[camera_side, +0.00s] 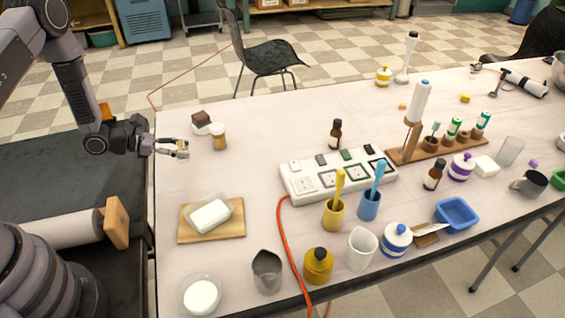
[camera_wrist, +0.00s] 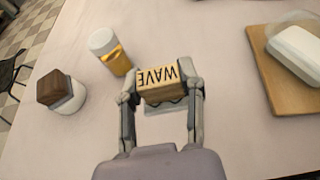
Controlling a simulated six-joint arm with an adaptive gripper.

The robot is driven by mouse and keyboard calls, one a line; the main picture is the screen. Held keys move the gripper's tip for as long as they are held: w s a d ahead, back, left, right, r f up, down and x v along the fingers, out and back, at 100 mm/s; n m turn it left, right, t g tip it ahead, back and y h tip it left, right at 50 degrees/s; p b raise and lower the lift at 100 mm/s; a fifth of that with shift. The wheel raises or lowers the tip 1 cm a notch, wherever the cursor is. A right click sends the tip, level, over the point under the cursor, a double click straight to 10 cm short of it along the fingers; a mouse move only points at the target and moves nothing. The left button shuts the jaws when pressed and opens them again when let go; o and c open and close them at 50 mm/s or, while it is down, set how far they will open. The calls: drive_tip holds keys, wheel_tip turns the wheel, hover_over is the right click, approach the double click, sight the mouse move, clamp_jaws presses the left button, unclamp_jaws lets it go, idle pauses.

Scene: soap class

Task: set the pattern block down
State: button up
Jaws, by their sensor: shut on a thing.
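The pattern block (camera_wrist: 160,83) is a small pale wooden block with the dark letters WAVE on its face. In the wrist view my gripper (camera_wrist: 162,95) is shut on it, one finger at each end. In the side view my gripper (camera_side: 182,149) is at the left end of the white table, with the block (camera_side: 181,146) small between the fingertips. It looks held a little above the tabletop; the exact gap cannot be told. The lettering reads upside down in the wrist view.
An amber jar with a white cap (camera_side: 218,136) and a white jar with a brown block-shaped top (camera_side: 201,121) stand close by. A wooden board with white soap (camera_side: 184,229) lies nearer the front. Tabletop between them is clear. An orange cable (camera_side: 283,230) runs over the front edge.

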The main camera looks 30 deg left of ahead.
sight(189, 172)
drive_tip(key=shift+f, duration=2.7)
drive_tip(key=shift+f, duration=0.1)
drive_tip(key=o, duration=1.1)
